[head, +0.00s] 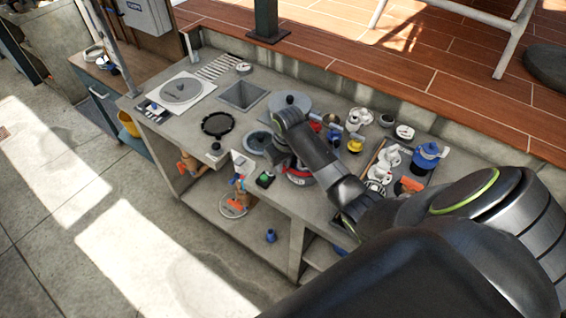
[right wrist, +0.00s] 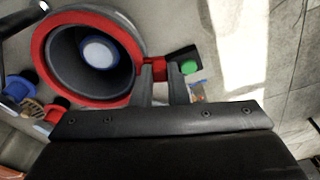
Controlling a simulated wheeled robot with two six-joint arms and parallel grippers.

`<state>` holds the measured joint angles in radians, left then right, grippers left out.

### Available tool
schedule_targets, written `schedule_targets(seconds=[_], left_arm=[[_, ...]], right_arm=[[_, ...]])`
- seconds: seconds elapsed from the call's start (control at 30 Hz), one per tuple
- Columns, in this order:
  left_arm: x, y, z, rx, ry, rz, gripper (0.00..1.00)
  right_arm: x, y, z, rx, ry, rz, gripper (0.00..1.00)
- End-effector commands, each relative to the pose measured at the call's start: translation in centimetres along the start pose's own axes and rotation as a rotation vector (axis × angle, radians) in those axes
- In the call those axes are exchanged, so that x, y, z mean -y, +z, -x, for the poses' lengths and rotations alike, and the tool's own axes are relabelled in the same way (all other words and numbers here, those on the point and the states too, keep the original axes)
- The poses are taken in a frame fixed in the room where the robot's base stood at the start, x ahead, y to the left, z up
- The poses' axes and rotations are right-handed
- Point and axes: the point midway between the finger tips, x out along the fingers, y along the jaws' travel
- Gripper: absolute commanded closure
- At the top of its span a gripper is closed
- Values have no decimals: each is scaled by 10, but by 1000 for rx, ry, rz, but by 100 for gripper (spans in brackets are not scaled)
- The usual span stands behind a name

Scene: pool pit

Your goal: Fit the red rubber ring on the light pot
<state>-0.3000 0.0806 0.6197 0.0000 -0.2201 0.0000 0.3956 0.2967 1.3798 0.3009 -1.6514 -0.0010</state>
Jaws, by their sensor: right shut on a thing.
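The red rubber ring (right wrist: 39,55) shows in the right wrist view around a dark grey round pot (right wrist: 66,62) with a pale lens inside. I cannot tell whether the ring is seated on the rim or held just above it. My right gripper (right wrist: 160,69) is shut on the ring's red tab at its right side. In the head view part of the ring (head: 301,179) shows below my right gripper (head: 284,166), which hides much of the pot. My left gripper is in neither view.
A black box with a green button (right wrist: 189,67) lies close by my right fingers. A black ring (head: 217,124), a square opening (head: 243,96) and a grey round fitting (head: 254,144) lie left along the counter. Several valves and a blue pump (head: 427,156) crowd the right side.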

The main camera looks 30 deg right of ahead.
Motion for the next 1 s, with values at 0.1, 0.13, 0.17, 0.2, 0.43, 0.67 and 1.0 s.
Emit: schedule_targets(seconds=[0.1,0.13,0.17,0.2,0.43,0.67,1.0], left_arm=[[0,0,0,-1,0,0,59],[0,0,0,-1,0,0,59],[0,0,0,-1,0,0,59],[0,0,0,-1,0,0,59],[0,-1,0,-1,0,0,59],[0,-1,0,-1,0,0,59],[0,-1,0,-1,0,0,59]], right_arm=[[0,0,0,0,0,0,100],[0,0,0,0,0,0,100],[0,0,0,0,0,0,100],[0,0,0,0,0,0,100],[0,0,-1,0,0,0,100],[0,1,-4,1,0,0,100],[0,1,-7,1,0,0,100]])
